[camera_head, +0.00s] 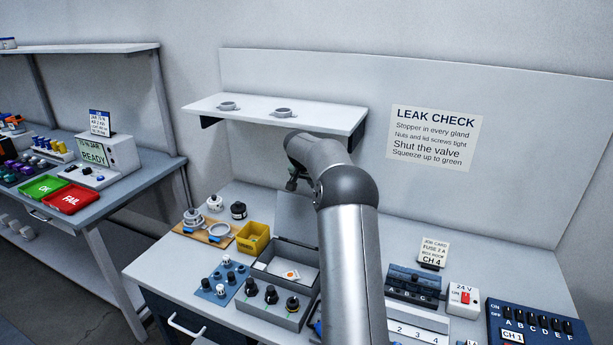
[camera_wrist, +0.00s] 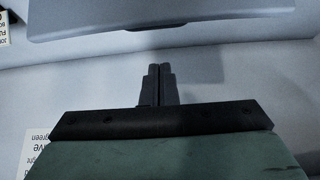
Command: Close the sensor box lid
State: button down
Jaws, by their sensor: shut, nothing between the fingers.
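The grey sensor box (camera_head: 259,273) stands open on the bench, with a white card bearing an orange mark inside. Its lid (camera_head: 293,217) stands up at the back of the box, partly hidden by my arm. A grey panel (camera_wrist: 160,14) across the top of the wrist view looks like this lid. My gripper (camera_head: 291,185) is above the lid, below the wall shelf, mostly hidden behind my arm. In the wrist view its fingers (camera_wrist: 160,85) are together and empty, apart from the panel.
The wall shelf (camera_head: 255,108) carries two small fittings close to my arm. A yellow bin (camera_head: 253,238) stands left of the box, and a blue plate of fittings (camera_head: 222,280) lies in front-left. A job card (camera_head: 434,252) and switch panels (camera_head: 535,330) are at right.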

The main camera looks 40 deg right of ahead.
aim_at(306, 218)
jog(key=p+x, duration=0.1)
jog(key=x, duration=0.4)
jog(key=shift+s+a+r+p, duration=0.2)
jog(key=shift+s+a, duration=0.15)
jog(key=shift+a, duration=0.3)
jog(key=shift+s+a+r+p, duration=0.2)
jog(key=shift+s+a, duration=0.2)
jog(key=shift+a, duration=0.25)
jog(key=shift+s+a+r+p, duration=0.2)
jog(key=shift+s+a, duration=0.15)
jog(key=shift+a, duration=0.25)
jog(key=shift+f+b, duration=0.15)
jog(key=shift+b, duration=0.65)
